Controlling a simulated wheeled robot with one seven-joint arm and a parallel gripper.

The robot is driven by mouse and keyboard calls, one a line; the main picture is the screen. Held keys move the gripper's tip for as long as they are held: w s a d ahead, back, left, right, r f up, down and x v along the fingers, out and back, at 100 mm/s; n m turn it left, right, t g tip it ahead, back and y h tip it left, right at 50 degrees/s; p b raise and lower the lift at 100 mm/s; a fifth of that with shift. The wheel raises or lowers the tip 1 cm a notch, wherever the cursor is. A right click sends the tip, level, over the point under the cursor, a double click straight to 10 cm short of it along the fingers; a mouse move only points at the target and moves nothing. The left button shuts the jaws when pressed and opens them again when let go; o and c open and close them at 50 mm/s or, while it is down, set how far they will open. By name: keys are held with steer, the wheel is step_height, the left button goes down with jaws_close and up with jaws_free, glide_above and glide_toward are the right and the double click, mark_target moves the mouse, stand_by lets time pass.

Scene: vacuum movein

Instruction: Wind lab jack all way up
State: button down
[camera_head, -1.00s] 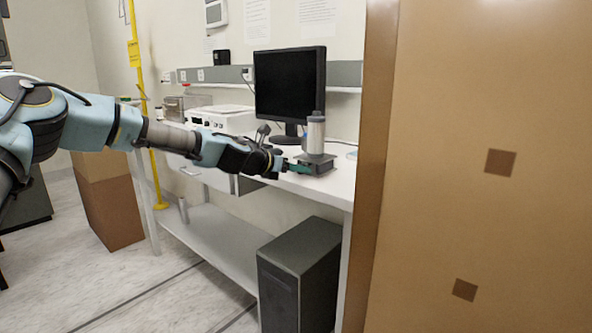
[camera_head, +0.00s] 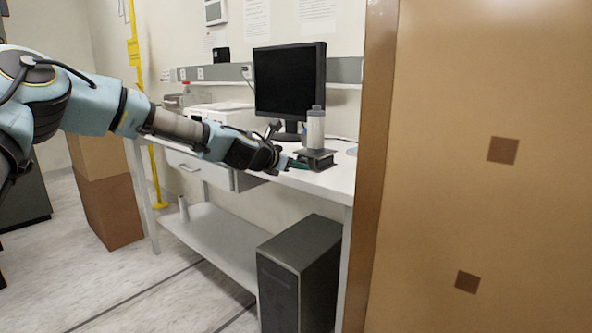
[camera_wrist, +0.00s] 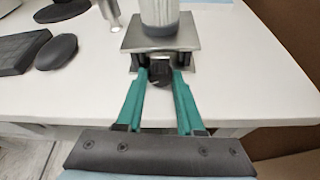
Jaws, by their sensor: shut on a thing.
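The lab jack (camera_head: 317,159) stands on the white bench near its right end, with a grey-white bottle (camera_head: 315,128) upright on its top plate. In the wrist view, the jack's metal top plate (camera_wrist: 190,42) lies straight ahead under the bottle (camera_wrist: 160,12). A dark knob (camera_wrist: 160,70) sticks out from the jack's near side. My gripper (camera_wrist: 161,80) has its green fingers on either side of the knob and is shut on it. In the head view my gripper (camera_head: 297,164) reaches the jack from the left. The jack's lifting mechanism is mostly hidden under the plate.
A black monitor (camera_head: 289,83) stands behind the jack. A keyboard (camera_wrist: 18,52) and mouse (camera_wrist: 56,51) lie to the left in the wrist view. A dark computer tower (camera_head: 299,275) stands below, and a tall brown panel (camera_head: 480,220) closes off the right.

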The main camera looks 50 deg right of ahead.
steer(key=shift+m+t, duration=0.3)
steer(key=shift+m, duration=0.1)
steer(key=c, duration=0.5)
jaws_free()
steer(key=shift+a, duration=0.1)
steer(key=b+v, duration=0.2)
steer(key=v, duration=0.8)
steer(key=shift+s+a+r, duration=0.1)
steer(key=shift+a+r, duration=0.05)
steer(key=shift+a, duration=0.15)
